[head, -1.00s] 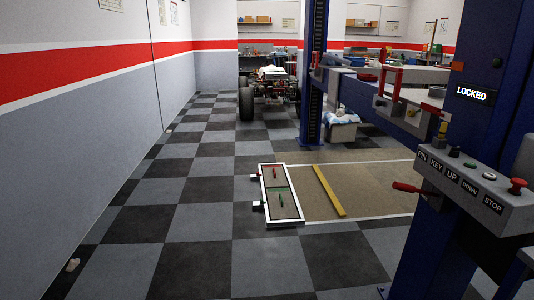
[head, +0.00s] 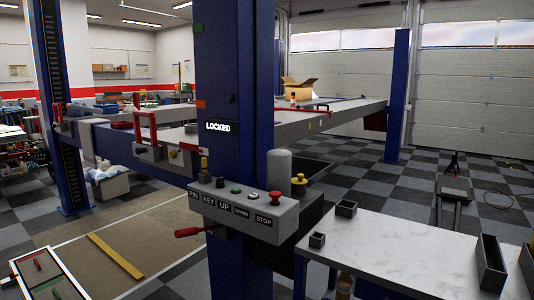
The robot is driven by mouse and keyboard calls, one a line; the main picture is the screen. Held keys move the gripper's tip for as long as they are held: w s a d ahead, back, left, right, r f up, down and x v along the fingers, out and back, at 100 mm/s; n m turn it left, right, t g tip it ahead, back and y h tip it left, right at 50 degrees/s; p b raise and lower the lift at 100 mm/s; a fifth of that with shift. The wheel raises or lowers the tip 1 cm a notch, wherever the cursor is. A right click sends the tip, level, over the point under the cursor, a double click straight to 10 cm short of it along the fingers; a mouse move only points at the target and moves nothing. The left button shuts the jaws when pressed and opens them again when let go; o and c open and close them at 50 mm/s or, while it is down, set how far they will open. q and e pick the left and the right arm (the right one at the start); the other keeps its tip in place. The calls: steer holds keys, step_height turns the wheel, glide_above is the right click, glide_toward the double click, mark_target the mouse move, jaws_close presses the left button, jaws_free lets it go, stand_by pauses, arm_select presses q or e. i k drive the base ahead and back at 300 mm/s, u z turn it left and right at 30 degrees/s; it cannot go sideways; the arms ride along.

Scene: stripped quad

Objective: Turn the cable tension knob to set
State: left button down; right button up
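No knob labelled as cable tension can be read at this size. A blue lift post (head: 233,80) bears a lit sign reading LOCKED (head: 217,127). Below it, a grey control box (head: 250,212) carries labels including KEY, UP, DOWN and STOP, with a red mushroom button (head: 274,196) at its right end. A small yellow part (head: 204,163) stands at its left end. A red-handled lever (head: 190,232) sticks out at its lower left. Behind the box are a grey cylinder (head: 278,166) and a red and yellow knob-like part (head: 299,179). Neither of my grippers is in view.
A raised lift runway (head: 320,120) spans behind. A yellow bar (head: 115,257) lies on the floor. Checkered floor is open at right, with a dark jack-like item (head: 453,195).

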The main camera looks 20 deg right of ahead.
mark_target(172, 155)
steer(key=z, duration=1.35)
steer(key=i, duration=0.6)
steer(key=u, duration=2.25)
steer(key=i, duration=0.8)
steer(key=u, duration=0.95)
steer(key=i, duration=1.4)
steer(key=z, duration=1.1)
steer(key=i, duration=0.9)
steer(key=z, duration=0.95)
